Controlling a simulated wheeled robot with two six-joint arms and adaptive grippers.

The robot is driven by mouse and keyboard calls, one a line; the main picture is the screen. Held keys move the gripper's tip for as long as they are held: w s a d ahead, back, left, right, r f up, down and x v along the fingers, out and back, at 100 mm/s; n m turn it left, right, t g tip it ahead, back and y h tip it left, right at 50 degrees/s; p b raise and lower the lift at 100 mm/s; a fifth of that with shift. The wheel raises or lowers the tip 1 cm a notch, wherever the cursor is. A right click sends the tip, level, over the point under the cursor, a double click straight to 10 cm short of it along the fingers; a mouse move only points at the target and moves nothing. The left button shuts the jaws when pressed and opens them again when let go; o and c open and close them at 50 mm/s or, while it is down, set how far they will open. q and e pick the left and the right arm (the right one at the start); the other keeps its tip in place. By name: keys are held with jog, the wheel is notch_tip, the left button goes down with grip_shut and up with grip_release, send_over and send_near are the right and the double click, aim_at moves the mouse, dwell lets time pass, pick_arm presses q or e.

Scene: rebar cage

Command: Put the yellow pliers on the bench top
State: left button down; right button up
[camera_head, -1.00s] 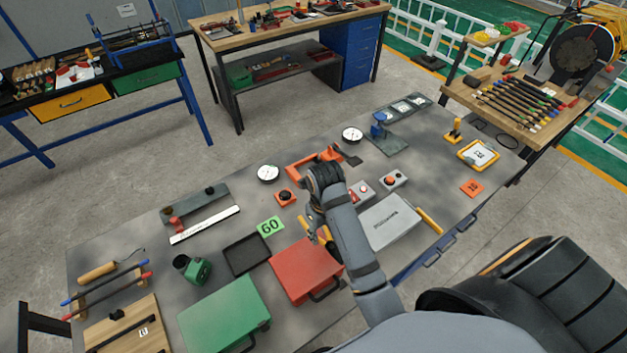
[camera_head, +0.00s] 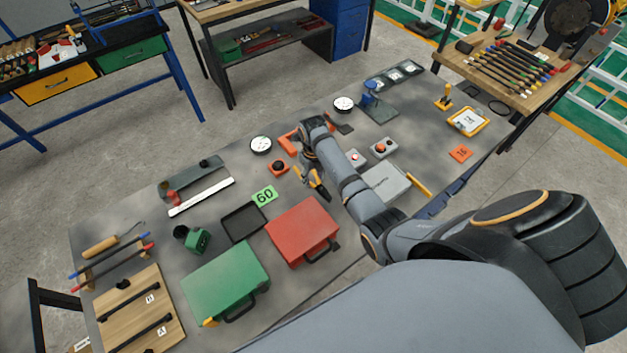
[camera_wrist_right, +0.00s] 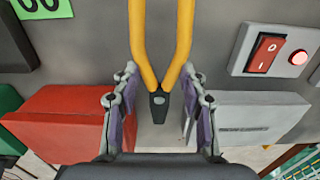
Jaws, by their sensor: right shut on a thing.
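The yellow pliers (camera_wrist_right: 158,103), with yellow handles and a dark head, are between the fingers of my right gripper (camera_wrist_right: 158,112). My right gripper (camera_head: 316,184) is shut on them and holds them over the grey bench top (camera_head: 375,235), beyond the red case (camera_head: 302,231). In the wrist view the handles point away from the gripper. The gap between pliers and bench top is hard to judge. The arm hides part of the bench. My left gripper is not in view.
The red case and green case (camera_head: 226,282) lie at the near side. A black tray (camera_head: 243,222) and green 60 card (camera_head: 264,195) are left of the gripper. A grey case (camera_head: 384,184) and switch boxes (camera_head: 356,158) are right. Some bare bench top shows between them.

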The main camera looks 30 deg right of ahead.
aim_at(313, 182)
jog(key=shift+w+d+f, duration=0.1)
jog(key=shift+w+f, duration=0.15)
jog(key=shift+w, duration=0.05)
jog(key=shift+w+d+f, duration=0.1)
jog(key=shift+w+f, duration=0.05)
jog(key=shift+f, duration=0.8)
jog(key=shift+w+d+f, duration=0.1)
jog(key=shift+f, duration=0.85)
jog(key=shift+f, duration=0.1)
jog(key=o, duration=1.3)
jog(key=shift+a, duration=0.1)
jog(key=shift+o, duration=0.2)
notch_tip(313, 182, up, 12)
jog(key=b, duration=0.1)
